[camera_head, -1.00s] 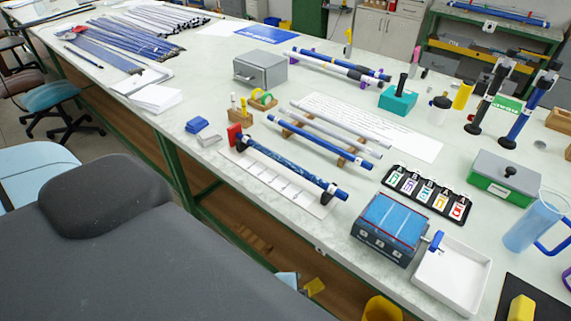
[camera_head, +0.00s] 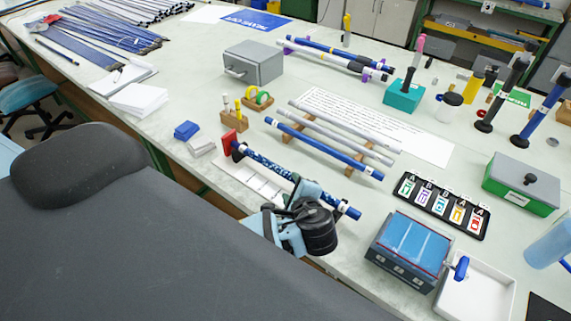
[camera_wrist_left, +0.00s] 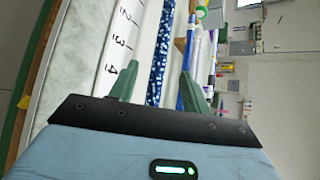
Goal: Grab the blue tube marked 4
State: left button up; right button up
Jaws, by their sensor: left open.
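A blue speckled tube (camera_head: 265,165) lies at the table's front edge, above a white board (camera_head: 250,178), with a red block at its far end. In the left wrist view the board (camera_wrist_left: 118,40) carries the numerals 2, 3 and 4 beside the speckled tube (camera_wrist_left: 158,60). I see no 4 on the tube itself. My left gripper (camera_head: 308,190) is over the tube's near part, hiding some of it. In the wrist view its green fingers (camera_wrist_left: 156,84) are apart, with the tube between them near the 4. My right gripper is not in view.
A plain blue tube (camera_head: 325,146) and grey tubes (camera_head: 345,132) lie behind on wooden supports. A blue-topped box (camera_head: 408,243), a white tray (camera_head: 478,290) and a black label board (camera_head: 441,203) stand to the right. A grey metal box (camera_head: 254,64) is farther back.

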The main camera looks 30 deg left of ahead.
aim_at(285, 175)
pick_arm(q)
jog(key=shift+w+a+r, duration=0.15)
jog(key=shift+w+a, duration=0.05)
jog(key=shift+a, duration=0.1)
jog(key=shift+x, duration=3.9)
jog(key=shift+d, duration=0.2)
jog(key=shift+c, duration=0.2)
grip_shut()
